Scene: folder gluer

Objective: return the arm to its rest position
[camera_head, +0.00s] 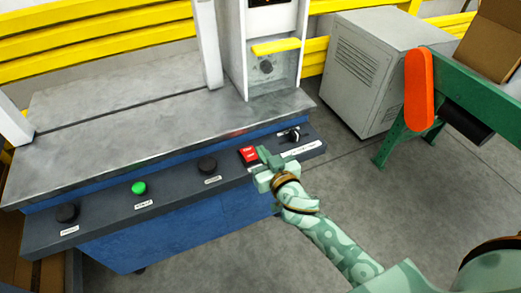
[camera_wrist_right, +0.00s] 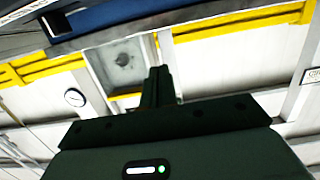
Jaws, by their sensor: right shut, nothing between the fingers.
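My right arm comes in from the lower right. Its pale green patterned right gripper (camera_head: 268,162) is at the front edge of the machine's dark control panel (camera_head: 110,217), close beside a red switch (camera_head: 248,154). I cannot tell whether it touches the panel or the switch. The fingers are shut together with nothing between them. In the right wrist view the shut fingers (camera_wrist_right: 158,86) point at the blurred machine and the yellow bars. My left gripper is not in view.
The panel also carries a green button (camera_head: 139,187), black knobs (camera_head: 207,164) and a rotary switch (camera_head: 293,134). A grey cabinet (camera_head: 375,65) and a green conveyor frame (camera_head: 470,95) with an orange guard (camera_head: 418,88) stand at right. Open floor (camera_head: 400,195) lies right of the machine.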

